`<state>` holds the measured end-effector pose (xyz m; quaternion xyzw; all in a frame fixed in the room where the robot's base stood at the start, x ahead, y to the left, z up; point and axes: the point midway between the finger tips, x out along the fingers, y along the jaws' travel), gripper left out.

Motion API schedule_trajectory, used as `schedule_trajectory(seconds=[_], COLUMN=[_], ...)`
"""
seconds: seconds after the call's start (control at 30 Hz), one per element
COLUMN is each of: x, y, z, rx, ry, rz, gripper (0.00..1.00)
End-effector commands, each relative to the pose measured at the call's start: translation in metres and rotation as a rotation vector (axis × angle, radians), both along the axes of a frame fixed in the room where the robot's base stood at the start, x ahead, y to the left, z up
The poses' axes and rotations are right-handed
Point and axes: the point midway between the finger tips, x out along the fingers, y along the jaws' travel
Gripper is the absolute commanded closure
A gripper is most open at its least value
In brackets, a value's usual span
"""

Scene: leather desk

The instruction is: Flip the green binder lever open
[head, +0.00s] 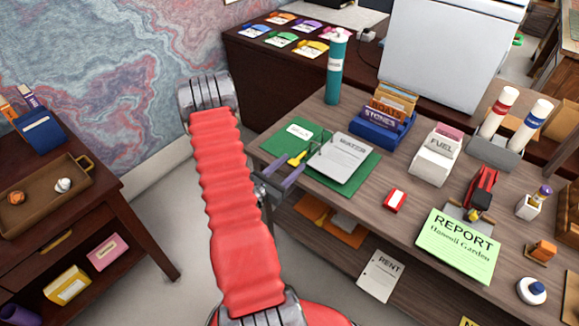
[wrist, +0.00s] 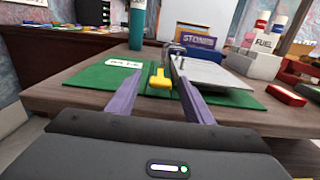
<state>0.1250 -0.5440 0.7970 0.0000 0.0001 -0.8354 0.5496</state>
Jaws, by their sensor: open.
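The green binder (head: 352,183) lies open on the desk's left end, with a white paper (head: 341,158) on its right side and a white label (head: 299,131) on its left cover. Its yellow lever (head: 297,159) is at the ring mechanism in the middle. In the wrist view the lever (wrist: 159,78) shows ahead between my two purple fingers, with the binder's green cover (wrist: 103,76) to its left. My gripper (head: 290,173) is open and empty at the binder's near edge. I cannot tell whether a finger touches the lever.
A teal tube (head: 336,68) and a blue card holder (head: 382,128) stand behind the binder. A red-and-white box (head: 395,201), a white FUEL holder (head: 435,156) and a green report sheet (head: 458,246) are to the right. The desk's front edge runs just below my gripper.

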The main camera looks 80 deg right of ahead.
Motion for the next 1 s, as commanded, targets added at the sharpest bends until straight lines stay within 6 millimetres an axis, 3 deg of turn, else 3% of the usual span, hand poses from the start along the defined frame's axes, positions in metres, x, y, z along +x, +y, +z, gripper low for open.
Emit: schedule_trajectory(seconds=[0.27,0.9,1.0], x=[-0.0002,0.0006,0.0008], y=[-0.0005,-0.0006,-0.0007], z=[-0.0001,0.0001,0.0002], rx=[0.0,0.0,0.0], ry=[0.0,-0.001,-0.001], rz=[0.0,0.002,0.003], gripper=[0.55,1.0,1.0])
